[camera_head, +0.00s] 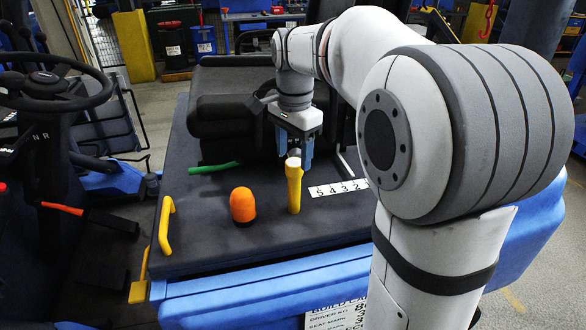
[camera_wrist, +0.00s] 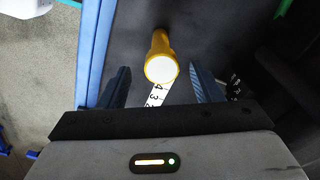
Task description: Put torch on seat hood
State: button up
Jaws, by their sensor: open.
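The yellow torch (camera_head: 294,190) stands upright on the dark grey seat hood (camera_head: 300,240). In the wrist view the torch (camera_wrist: 160,62) shows its pale round end towards the camera. My gripper (camera_head: 294,158) is open, pointing down at the torch's upper end. In the wrist view its two blue fingers (camera_wrist: 162,80) lie to the left and right of the torch with gaps on both sides. I cannot tell how far down the fingers reach along the torch.
An orange rounded object (camera_head: 243,206) stands left of the torch. A green bar (camera_head: 215,168) lies behind it, and a white number strip (camera_head: 338,188) lies to the right. A yellow handle (camera_head: 165,225) edges the hood. The steering wheel (camera_head: 50,85) is far left. The hood's front is clear.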

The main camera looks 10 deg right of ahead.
notch_tip(320, 180, up, 5)
jog(key=shift+r, duration=0.15)
jog(key=s+f+n+t, duration=0.1)
jog(key=s+f+n, duration=0.5)
jog(key=s, duration=0.4)
jog(key=s+f+n+t, duration=0.1)
jog(key=s+f+n, duration=0.5)
jog(key=s+f, duration=0.2)
jog(key=shift+s+f+n+t, duration=0.3)
jog(key=shift+s+f+t, duration=0.1)
jog(key=shift+s, duration=0.55)
jog(key=shift+d, duration=0.1)
